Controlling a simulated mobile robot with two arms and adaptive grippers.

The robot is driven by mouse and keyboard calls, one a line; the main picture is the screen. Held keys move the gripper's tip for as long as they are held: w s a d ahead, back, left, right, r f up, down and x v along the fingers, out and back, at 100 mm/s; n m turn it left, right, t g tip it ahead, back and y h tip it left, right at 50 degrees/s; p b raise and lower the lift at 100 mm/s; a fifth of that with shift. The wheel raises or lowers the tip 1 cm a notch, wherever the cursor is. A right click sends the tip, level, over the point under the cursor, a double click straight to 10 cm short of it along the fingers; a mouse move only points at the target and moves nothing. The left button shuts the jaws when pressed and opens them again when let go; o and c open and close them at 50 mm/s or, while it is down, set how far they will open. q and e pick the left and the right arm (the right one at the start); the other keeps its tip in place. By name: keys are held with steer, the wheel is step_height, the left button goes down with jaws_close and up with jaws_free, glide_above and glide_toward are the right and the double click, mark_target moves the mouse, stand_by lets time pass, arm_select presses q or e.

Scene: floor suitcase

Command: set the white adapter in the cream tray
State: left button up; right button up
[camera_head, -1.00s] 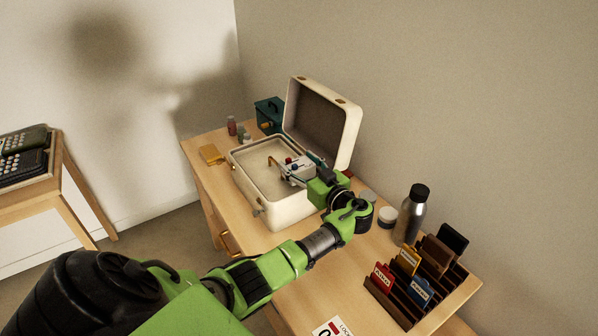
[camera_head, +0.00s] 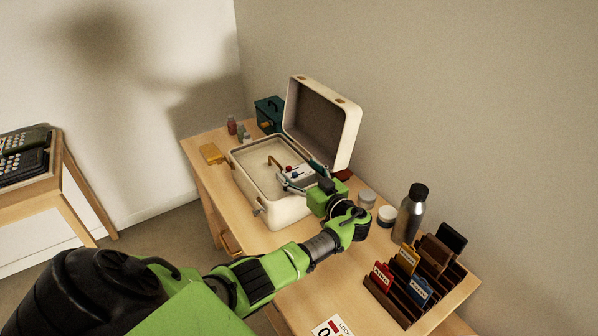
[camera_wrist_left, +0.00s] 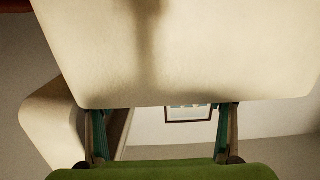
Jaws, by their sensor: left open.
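An open cream case (camera_head: 262,201) stands on the wooden table, its lid raised at the back. A white device with red and blue knobs (camera_head: 293,172), which looks like the adapter, rests in or over the right part of its light interior; its exact contact there is hard to tell. My left gripper (camera_head: 303,174) is open beside the device, fingers spread to either side of it. In the left wrist view the open fingers (camera_wrist_left: 160,128) show below a large cream surface (camera_wrist_left: 190,50); the device cannot be made out there. My right gripper is not in view.
A steel bottle (camera_head: 410,214), small jars (camera_head: 386,215) and a wooden rack of labelled cards (camera_head: 418,287) stand right of the case. A teal box (camera_head: 269,114), small bottles (camera_head: 232,125) and a yellow item (camera_head: 212,153) lie behind and left. A label card (camera_head: 333,328) lies in front.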

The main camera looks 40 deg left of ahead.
arm_select(q)
steer(key=shift+r, duration=0.15)
steer(key=shift+d, duration=0.25)
steer(key=b+v, duration=0.2)
steer(key=v, duration=0.9)
steer(key=shift+s+d, duration=0.2)
steer(key=shift+d, duration=0.05)
stand_by(0.3)
